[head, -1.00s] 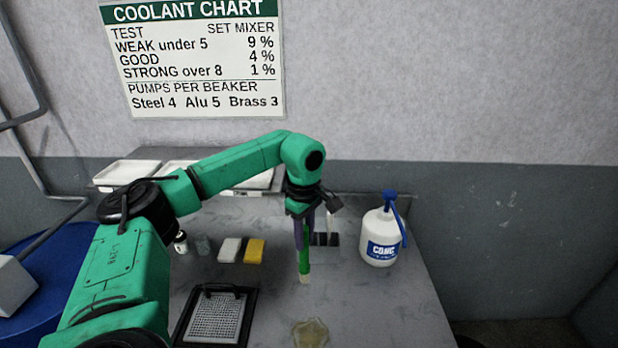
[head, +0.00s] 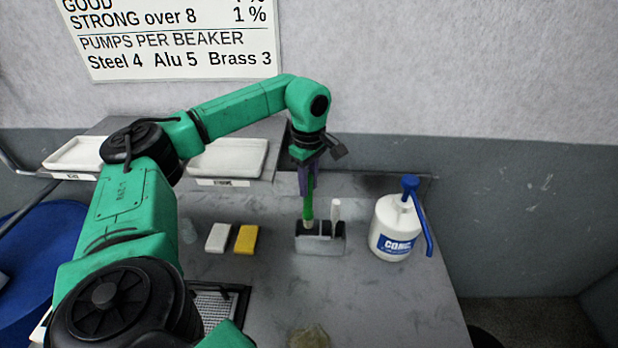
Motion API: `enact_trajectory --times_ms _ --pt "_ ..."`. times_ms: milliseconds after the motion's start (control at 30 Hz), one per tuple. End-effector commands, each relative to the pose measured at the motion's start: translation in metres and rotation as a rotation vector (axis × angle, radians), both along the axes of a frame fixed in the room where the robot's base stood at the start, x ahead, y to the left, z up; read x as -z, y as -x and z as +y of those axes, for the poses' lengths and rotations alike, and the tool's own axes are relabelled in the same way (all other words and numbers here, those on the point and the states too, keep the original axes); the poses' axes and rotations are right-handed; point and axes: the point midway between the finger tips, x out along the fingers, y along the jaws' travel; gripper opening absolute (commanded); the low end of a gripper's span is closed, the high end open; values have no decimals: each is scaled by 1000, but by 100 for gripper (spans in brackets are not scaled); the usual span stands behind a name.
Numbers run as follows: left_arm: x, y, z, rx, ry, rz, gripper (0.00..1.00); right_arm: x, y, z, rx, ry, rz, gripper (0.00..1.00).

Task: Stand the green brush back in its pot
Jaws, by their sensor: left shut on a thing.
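My left gripper (head: 306,183) is shut on the green brush (head: 309,207) and holds it roughly upright, bristle end down. The pot (head: 320,246) is a grey block with dark openings, standing at the back of the bench. The brush's lower end lines up with the left opening of the pot; I cannot tell whether it is just above or slightly inside. A white-handled item (head: 336,212) stands in the right part of the pot. My right gripper is not in view.
A white pump bottle (head: 392,228) with a blue top stands right of the pot. White (head: 218,237) and yellow (head: 246,239) blocks lie to its left. White trays (head: 228,158) sit behind. A yellowish dish (head: 309,337) is at the front. The right front of the bench is clear.

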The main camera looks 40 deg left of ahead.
Motion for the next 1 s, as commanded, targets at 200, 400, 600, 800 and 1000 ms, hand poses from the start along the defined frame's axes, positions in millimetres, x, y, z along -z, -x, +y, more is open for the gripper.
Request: enact_trajectory --times_ms 200,400,600,800,1000 --pt "33 0 1 -1 0 0 0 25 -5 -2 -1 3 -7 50" --pt "58 0 1 0 -1 2 0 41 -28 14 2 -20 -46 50" --pt "82 -1 1 0 0 1 0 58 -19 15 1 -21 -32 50" --pt "92 -1 1 0 0 0 0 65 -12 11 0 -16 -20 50" --pt "91 -1 1 0 0 0 0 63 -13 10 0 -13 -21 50"
